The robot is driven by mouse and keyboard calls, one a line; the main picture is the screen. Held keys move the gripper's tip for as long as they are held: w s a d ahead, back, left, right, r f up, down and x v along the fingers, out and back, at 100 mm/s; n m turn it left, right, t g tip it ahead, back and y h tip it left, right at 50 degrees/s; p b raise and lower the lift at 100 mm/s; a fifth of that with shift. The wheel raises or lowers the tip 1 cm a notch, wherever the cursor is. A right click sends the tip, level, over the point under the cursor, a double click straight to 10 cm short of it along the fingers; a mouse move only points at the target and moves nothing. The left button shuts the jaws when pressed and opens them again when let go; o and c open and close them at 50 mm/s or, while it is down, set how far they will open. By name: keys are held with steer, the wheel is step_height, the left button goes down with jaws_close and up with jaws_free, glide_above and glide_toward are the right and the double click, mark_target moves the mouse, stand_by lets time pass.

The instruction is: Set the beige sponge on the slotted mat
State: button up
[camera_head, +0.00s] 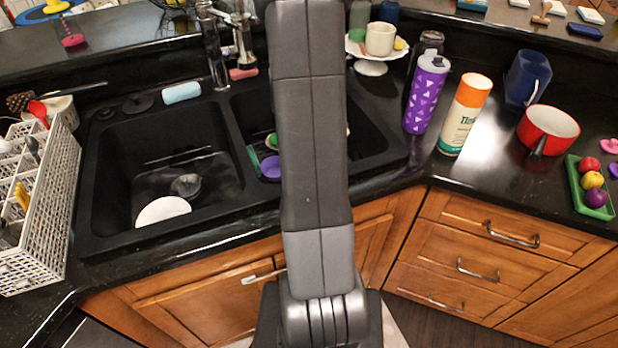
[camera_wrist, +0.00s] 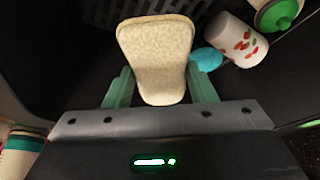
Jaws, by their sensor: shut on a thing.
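The beige sponge (camera_wrist: 158,50) is in the wrist view, held upright between the two green fingers of my gripper (camera_wrist: 160,90). The gripper is shut on its lower end. A dark slotted surface (camera_wrist: 103,12) shows at the top of the wrist view, beyond the sponge, and seems to be the slotted mat. The sponge covers part of it, and I cannot tell the gap between them. In the head view my arm hides the sponge, the gripper and much of the right basin.
In the wrist view, a white cup with red marks (camera_wrist: 237,40), a teal item (camera_wrist: 207,58) and a green-topped container (camera_wrist: 278,12) lie close right of the sponge. In the head view, a white plate (camera_head: 163,210) lies in the left basin; a purple tumbler (camera_head: 426,95) stands right.

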steer(key=s+f+m+b, duration=0.1)
steer(key=f+m+b, duration=0.1)
steer(key=f+b, duration=0.2)
steer(key=s+f+m+g+h+b, duration=0.1)
steer(key=f+m+b, duration=0.1)
steer(key=f+b, duration=0.2)
steer(key=s+d+f+m+g+b, duration=0.1)
steer(key=f+b, duration=0.3)
steer(key=f, duration=0.4)
steer(key=shift+s+m+h+b, duration=0.2)
steer(key=shift+m+h+b, duration=0.1)
steer(key=shift+m, duration=0.3)
steer(key=shift+f+b, duration=0.25)
steer(key=shift+b, duration=0.1)
steer(key=o, duration=0.9)
steer(key=shift+o, duration=0.2)
steer(key=shift+r, duration=0.2)
